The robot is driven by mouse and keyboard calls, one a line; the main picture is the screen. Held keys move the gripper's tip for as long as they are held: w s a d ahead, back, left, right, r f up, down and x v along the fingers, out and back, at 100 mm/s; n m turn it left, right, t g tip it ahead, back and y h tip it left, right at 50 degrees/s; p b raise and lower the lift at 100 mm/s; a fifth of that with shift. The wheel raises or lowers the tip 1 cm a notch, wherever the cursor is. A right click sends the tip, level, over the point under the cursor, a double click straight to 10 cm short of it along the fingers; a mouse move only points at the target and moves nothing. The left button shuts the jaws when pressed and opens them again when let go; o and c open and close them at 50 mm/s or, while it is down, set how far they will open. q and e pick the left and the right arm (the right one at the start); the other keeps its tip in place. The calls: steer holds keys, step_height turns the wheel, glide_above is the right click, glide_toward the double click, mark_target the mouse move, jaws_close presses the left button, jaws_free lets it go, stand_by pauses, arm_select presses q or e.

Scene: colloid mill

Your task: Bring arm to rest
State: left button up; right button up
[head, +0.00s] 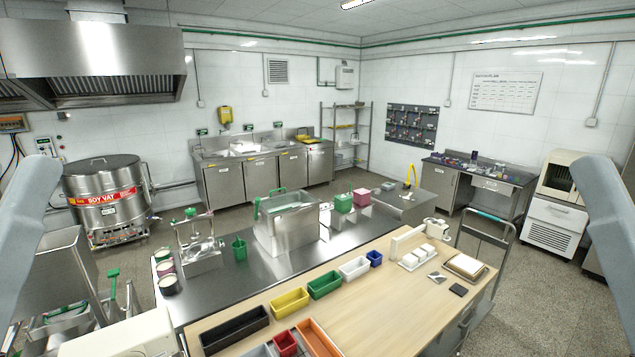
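Two grey links of my arms come into the head view, one at the far left edge and one at the far right edge. Both slant down and out of the picture. Neither gripper shows, so I cannot see whether they hold anything. No task object is named apart from the arm itself.
A wooden-topped bench (400,305) holds several coloured bins, including a yellow bin (289,303). A steel table (235,275) behind it carries a metal tank (287,228). A trolley (485,240) stands to the right. The floor (545,285) at the right is clear.

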arm_select(q)
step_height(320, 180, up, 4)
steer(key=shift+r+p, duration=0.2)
steer(key=shift+p, duration=0.75)
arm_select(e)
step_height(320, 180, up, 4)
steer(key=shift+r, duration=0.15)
